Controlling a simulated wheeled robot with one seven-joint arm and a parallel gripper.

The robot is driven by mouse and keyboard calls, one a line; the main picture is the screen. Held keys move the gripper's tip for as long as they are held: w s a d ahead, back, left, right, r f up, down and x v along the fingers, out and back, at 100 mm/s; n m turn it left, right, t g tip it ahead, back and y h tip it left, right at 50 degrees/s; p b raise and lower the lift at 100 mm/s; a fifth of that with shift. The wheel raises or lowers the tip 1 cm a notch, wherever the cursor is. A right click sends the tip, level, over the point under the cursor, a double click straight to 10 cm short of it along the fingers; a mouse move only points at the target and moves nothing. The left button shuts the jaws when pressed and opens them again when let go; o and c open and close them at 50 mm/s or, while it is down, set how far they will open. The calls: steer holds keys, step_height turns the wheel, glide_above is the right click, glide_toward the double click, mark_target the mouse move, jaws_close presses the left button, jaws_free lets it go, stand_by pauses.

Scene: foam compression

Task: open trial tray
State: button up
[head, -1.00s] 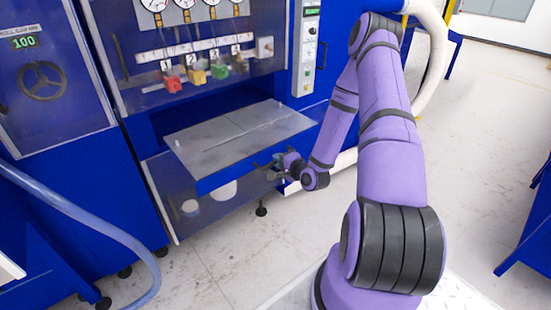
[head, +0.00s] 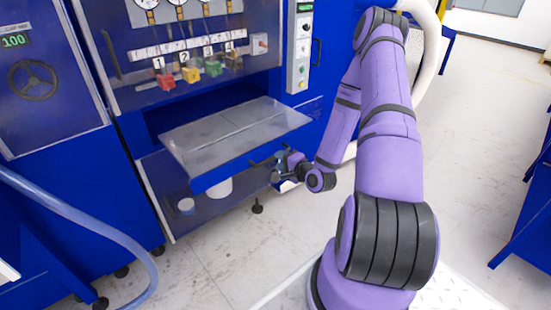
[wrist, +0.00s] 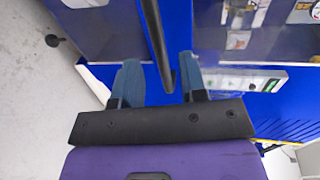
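The grey-topped tray (head: 235,132) with a blue front edge juts out from the blue machine's front, below the numbered coloured knobs. My gripper (head: 272,168) is at the tray's front right corner, low beside its front edge. In the wrist view, my gripper (wrist: 156,72) has two blue-grey fingers apart. A dark bar (wrist: 155,35) runs into the space between them, with a gap visible beside the left finger. It looks like a handle, but I cannot tell whether it belongs to the tray. The fingers do not appear closed on it.
A clear panel (head: 170,205) with white round containers behind it stands under the tray. A blue hose (head: 95,225) hangs at the left. A control strip (head: 301,50) is right of the gauges. The floor (head: 470,130) on the right is open.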

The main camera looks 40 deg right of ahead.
steer(key=s+r, duration=0.1)
steer(key=s, duration=0.5)
steer(key=shift+s+r, duration=0.15)
steer(key=shift+s, duration=0.05)
steer(key=shift+d, duration=0.1)
steer(key=w+a+r+n+g+h, duration=0.1)
steer(key=a+r+n+g, duration=0.2)
steer(key=r, duration=0.5)
steer(key=w+a+r+n+g+h, duration=0.1)
steer(key=r+n+g, duration=0.1)
steer(key=r+n, duration=0.4)
steer(key=w+a+r+n+g, duration=0.1)
steer(key=a+r+n+g, duration=0.15)
steer(key=r, duration=0.65)
steer(key=s+a+r+n+g, duration=0.1)
steer(key=s+a+r+n, duration=0.2)
steer(key=s+a+r, duration=0.3)
steer(key=s+a+r+n+g+y, duration=0.1)
steer(key=s+a+r, duration=0.6)
steer(key=s, duration=0.9)
step_height(320, 180, up, 4)
steer(key=shift+f+n+g, duration=0.2)
steer(key=shift+n+g, duration=0.35)
steer(key=shift+n, duration=0.5)
